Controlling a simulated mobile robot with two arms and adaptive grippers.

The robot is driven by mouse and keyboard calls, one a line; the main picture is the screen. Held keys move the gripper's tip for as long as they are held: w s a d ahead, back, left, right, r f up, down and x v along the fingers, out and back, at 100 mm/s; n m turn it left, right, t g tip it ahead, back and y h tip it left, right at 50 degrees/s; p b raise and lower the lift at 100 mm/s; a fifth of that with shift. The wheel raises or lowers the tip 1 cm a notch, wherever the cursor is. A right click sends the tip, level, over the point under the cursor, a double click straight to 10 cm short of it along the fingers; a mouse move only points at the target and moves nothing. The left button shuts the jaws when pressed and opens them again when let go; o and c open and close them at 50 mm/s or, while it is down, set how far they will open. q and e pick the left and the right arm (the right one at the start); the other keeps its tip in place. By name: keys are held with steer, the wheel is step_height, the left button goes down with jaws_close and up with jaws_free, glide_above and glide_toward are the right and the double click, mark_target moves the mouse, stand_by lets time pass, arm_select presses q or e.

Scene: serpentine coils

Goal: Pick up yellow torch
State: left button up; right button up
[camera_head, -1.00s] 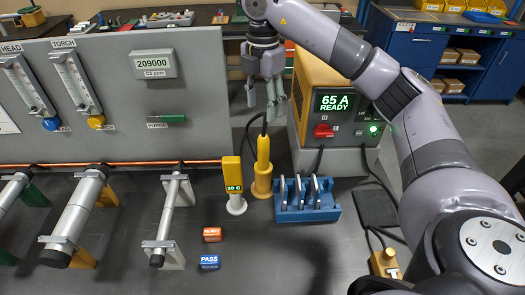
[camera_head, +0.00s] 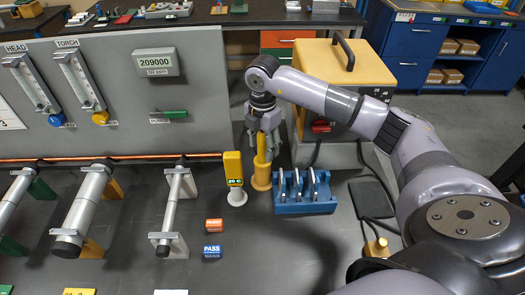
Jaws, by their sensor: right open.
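The yellow torch (camera_head: 261,149) stands upright in a yellow round holder (camera_head: 261,181) on the dark bench, with a cable at its top. My right gripper (camera_head: 263,152) points down over the torch's upper part, its fingers open and on either side of it in the picture. Whether the fingers touch the torch cannot be told. The gripper hides the torch's top. My left gripper is not in view.
A yellow thermometer-like device (camera_head: 234,168) on a white base stands just left of the torch. A blue rack (camera_head: 305,197) with several metal clips sits to the right. The yellow welding unit (camera_head: 340,75) stands behind.

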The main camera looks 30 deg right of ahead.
steer(key=shift+f, duration=1.15)
steer(key=shift+c, duration=0.6)
jaws_close()
